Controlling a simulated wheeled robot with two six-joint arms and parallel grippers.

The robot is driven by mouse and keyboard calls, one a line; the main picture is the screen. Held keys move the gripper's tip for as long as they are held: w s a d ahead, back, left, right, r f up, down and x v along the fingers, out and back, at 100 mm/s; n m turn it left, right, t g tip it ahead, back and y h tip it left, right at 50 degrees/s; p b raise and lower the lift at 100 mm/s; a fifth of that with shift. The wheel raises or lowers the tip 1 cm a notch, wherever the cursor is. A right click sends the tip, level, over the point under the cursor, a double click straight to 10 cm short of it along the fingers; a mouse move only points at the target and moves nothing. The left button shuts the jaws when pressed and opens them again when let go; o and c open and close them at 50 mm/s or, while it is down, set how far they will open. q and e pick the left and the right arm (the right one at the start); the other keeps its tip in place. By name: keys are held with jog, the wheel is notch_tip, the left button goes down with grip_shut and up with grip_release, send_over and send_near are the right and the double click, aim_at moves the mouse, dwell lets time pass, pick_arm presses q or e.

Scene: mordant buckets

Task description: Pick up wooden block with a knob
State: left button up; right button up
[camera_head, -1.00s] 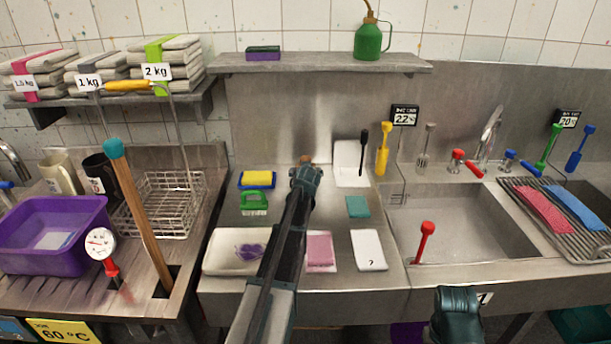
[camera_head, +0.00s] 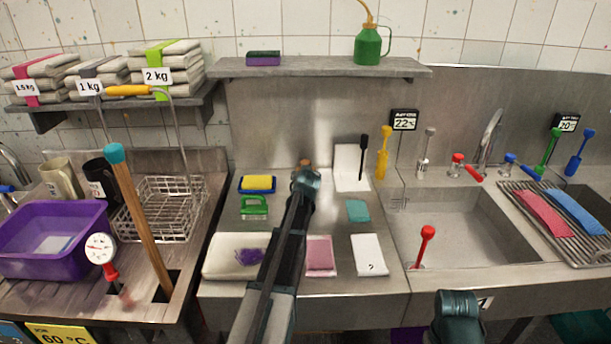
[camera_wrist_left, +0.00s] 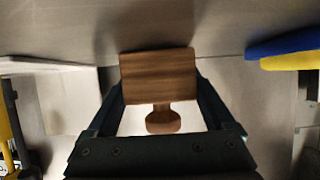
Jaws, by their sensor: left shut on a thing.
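The wooden block with a knob (camera_wrist_left: 158,72) is brown. In the left wrist view it sits between the two dark fingers of my left gripper (camera_wrist_left: 158,88), which is shut on its sides. Its round knob (camera_wrist_left: 163,122) points back toward the palm. In the head view only a small brown bit of the block (camera_head: 305,162) shows beyond my left gripper (camera_head: 305,178), toward the back of the middle counter; the rest is hidden. I cannot tell whether it touches the counter. My right gripper (camera_head: 457,310) is at the bottom edge, its fingers not clear.
A yellow-blue sponge (camera_head: 257,184) and green brush (camera_head: 254,206) lie left of the arm. A white board (camera_head: 350,165) with a black-handled tool stands close on the right. A teal pad (camera_head: 357,210) lies nearer. The shelf (camera_head: 320,67) runs above; the sink (camera_head: 465,225) is right.

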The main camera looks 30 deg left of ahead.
pick_arm(q)
notch_tip(320, 180, up, 4)
jog(key=p, duration=0.3)
jog(key=shift+p, duration=0.35)
jog(key=s+d, duration=0.3)
jog(key=d, duration=0.1)
jog(key=s+d, duration=0.2)
jog(key=d, duration=0.3)
jog(key=s+d, duration=0.3)
jog(key=d, duration=0.1)
jog(key=shift+s+d+r+p, duration=0.25)
jog(key=shift+s+r+p, duration=0.1)
jog(key=shift+r+p, duration=0.05)
pick_arm(e)
notch_tip(320, 180, up, 5)
jog(key=shift+f, duration=0.1)
pick_arm(q)
jog(key=shift+a, duration=0.1)
pick_arm(e)
jog(key=shift+a, duration=0.1)
